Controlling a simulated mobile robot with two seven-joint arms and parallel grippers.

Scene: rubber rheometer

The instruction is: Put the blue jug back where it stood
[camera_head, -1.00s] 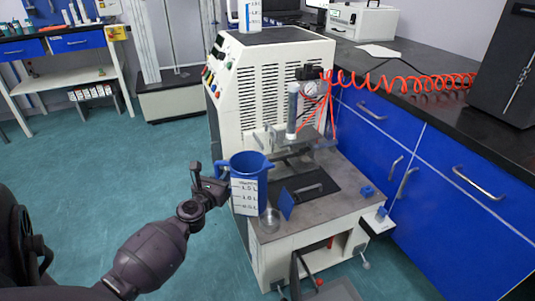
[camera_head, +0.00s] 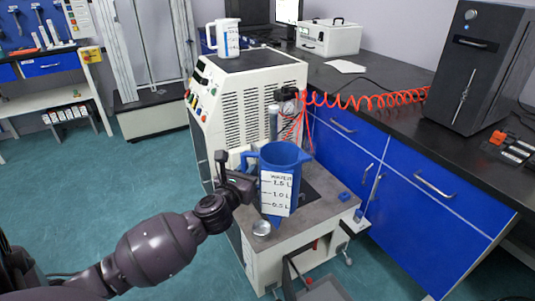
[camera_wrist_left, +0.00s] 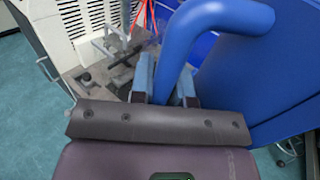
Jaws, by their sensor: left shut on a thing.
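A blue jug (camera_head: 284,158) with a white water scale on its side is held upright in front of the rheometer, over its grey work surface. My left gripper (camera_head: 249,180) is shut on the jug's handle, at the jug's left side. In the left wrist view the blue handle (camera_wrist_left: 178,55) passes between the fingers, and the jug's body (camera_wrist_left: 265,75) fills the right. Whether the jug's base touches the surface is hard to tell. My right gripper is not in view.
The rheometer (camera_head: 250,92) has a white jug (camera_head: 227,38) on top. A small metal cup (camera_head: 262,228) sits at the work surface's front left edge. A red coiled hose (camera_head: 370,101) runs to the right. Blue cabinets and a dark counter with a black box (camera_head: 475,70) stand at right.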

